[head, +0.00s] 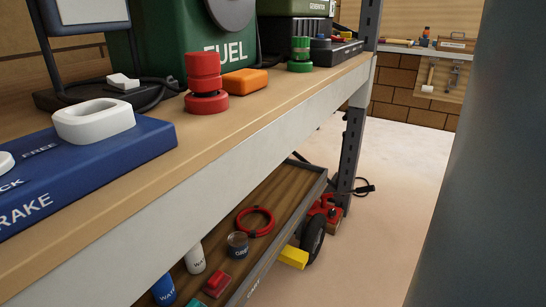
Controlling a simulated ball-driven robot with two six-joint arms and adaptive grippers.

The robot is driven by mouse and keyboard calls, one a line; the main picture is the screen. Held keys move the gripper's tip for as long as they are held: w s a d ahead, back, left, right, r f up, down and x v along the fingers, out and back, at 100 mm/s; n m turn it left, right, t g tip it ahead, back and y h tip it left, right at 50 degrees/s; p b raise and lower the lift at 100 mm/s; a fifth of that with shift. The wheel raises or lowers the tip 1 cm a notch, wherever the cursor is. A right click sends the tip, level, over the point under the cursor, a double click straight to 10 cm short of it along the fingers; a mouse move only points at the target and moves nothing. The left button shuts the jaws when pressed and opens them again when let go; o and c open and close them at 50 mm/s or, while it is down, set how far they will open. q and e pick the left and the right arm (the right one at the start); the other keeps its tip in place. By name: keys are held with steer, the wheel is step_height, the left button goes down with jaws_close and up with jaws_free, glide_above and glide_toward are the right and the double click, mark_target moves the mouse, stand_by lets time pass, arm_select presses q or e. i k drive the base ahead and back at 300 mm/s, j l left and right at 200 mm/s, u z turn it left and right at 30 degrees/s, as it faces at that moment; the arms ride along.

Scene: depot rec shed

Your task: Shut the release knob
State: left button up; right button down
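No label reading "release" is legible, so I cannot tell for sure which part is the release knob. A red stacked knob-like piece (205,83) stands upright on the wooden shelf top, in front of the green FUEL can. A similar green piece (300,54) stands farther back. At the left, a blue panel (105,158) with the words FREE and BRAKE carries a white oval, hollow-topped part (94,120). A second white part (5,161) is cut off by the left edge. Neither of my grippers is in view.
The wooden shelf top (235,113) also holds a FUEL can (170,42), an orange block (244,82) and a black cable. A lower tray (283,205) holds a red ring (255,222) and bottles. A grey post (352,150) stands at the shelf end. Pale floor is clear beyond.

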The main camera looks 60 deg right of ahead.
mark_target(332, 213)
steer(key=z, duration=2.3)
steer(key=u, duration=0.3)
steer(key=i+l+u, duration=0.25)
steer(key=u, duration=0.25)
steer(key=i+l+u, duration=0.1)
steer(key=l+u, duration=0.35)
